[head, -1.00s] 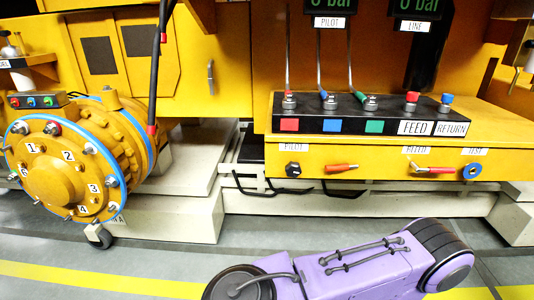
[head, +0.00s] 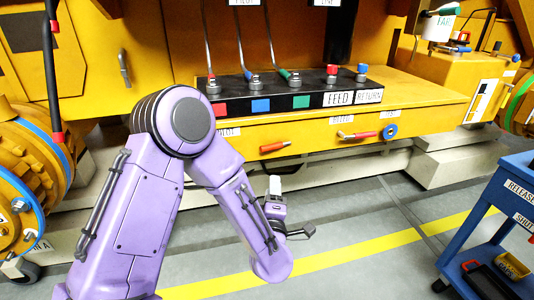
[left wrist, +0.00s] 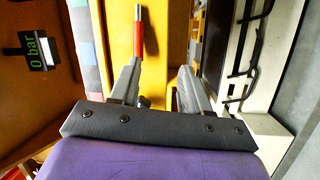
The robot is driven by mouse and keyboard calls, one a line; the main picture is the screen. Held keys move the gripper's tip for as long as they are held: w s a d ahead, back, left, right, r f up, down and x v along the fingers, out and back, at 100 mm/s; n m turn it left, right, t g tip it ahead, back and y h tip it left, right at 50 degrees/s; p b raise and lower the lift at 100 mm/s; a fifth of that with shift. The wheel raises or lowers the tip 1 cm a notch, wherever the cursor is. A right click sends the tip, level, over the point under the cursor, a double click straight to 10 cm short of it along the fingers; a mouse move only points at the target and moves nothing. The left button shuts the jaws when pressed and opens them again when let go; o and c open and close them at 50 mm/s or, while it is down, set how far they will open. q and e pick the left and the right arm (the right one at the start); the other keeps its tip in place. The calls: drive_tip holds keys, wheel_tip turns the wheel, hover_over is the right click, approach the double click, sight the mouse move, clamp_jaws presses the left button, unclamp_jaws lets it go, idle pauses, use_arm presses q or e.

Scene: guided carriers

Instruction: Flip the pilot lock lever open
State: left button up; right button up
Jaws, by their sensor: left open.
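The lever with the red handle (head: 275,147) lies roughly level on the yellow panel front, right of the PILOT label (head: 229,132), which my left arm partly covers. My left gripper (head: 292,208) is in front of and below the panel in the head view. Its two grey fingers (left wrist: 160,75) are apart with nothing between them. The black knob's place under the PILOT label is hidden by my arm. My right gripper is not in view.
A second red lever (head: 357,135) and a blue round valve (head: 390,131) sit farther right. Above is a black manifold (head: 300,88) with hoses. A blue cart (head: 500,215) stands at right, a yellow flanged drum (head: 25,170) at left. The floor between is clear.

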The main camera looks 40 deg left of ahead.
sight(269, 150)
use_arm(q)
drive_tip(key=w+a+r+p, duration=0.1)
drive_tip(key=w+a, duration=0.1)
drive_tip(key=w+a+r+n+y, duration=0.1)
drive_tip(key=w+a+r, duration=0.1)
drive_tip(key=w, duration=0.1)
drive_tip(key=w+a+r+n+p, duration=0.1)
drive_tip(key=w+a+r, duration=0.1)
drive_tip(key=shift+w+a+y+p, duration=0.2)
drive_tip(key=shift+w+y+p, duration=0.1)
drive_tip(key=shift+w, duration=0.05)
drive_tip(key=shift+w+a, duration=0.25)
drive_tip(key=shift+w, duration=0.2)
clamp_jaws()
